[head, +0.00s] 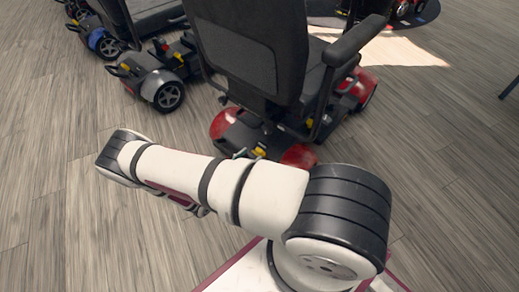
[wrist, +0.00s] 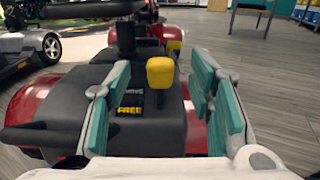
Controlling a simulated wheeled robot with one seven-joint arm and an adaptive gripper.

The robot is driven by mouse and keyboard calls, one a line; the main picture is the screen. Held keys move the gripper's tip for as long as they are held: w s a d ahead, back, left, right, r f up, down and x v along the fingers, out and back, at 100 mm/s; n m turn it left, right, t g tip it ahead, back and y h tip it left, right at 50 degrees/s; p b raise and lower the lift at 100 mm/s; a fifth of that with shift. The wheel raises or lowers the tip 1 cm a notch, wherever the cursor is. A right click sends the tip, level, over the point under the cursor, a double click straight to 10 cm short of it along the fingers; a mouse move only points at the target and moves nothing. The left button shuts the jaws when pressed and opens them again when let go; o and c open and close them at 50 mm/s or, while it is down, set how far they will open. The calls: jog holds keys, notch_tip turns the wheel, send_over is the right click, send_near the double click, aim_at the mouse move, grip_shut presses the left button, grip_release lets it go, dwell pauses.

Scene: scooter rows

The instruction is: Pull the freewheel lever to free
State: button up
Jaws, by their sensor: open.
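The freewheel lever has a yellow knob (wrist: 160,71) and stands upright on the dark rear deck of a red scooter (wrist: 50,98). Beside it are dark labels reading DRIVE and, nearer me, FREE (wrist: 129,110). The knob is at the DRIVE end. My gripper (wrist: 158,88) is open, with teal finger pads on both sides of the knob in the wrist view; I cannot tell whether either touches it. In the head view the red scooter (head: 299,156) stands beyond my arm, and a small yellow part (head: 260,152) shows at its rear.
The scooter's black seat (head: 245,45) and armrest (head: 358,42) rise above the rear deck. Other scooters (head: 160,85) stand to the left. The wood floor (head: 450,170) is clear on the right. A teal chair (wrist: 253,8) is farther back.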

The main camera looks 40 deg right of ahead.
aim_at(262, 155)
jog(key=shift+w+d+b, duration=0.2)
jog(key=shift+d+b, duration=0.1)
jog(key=shift+d, duration=1.3)
jog(key=shift+w+d+b, duration=0.2)
jog(key=shift+d+b, duration=0.05)
jog(key=shift+d, duration=1.3)
grip_shut()
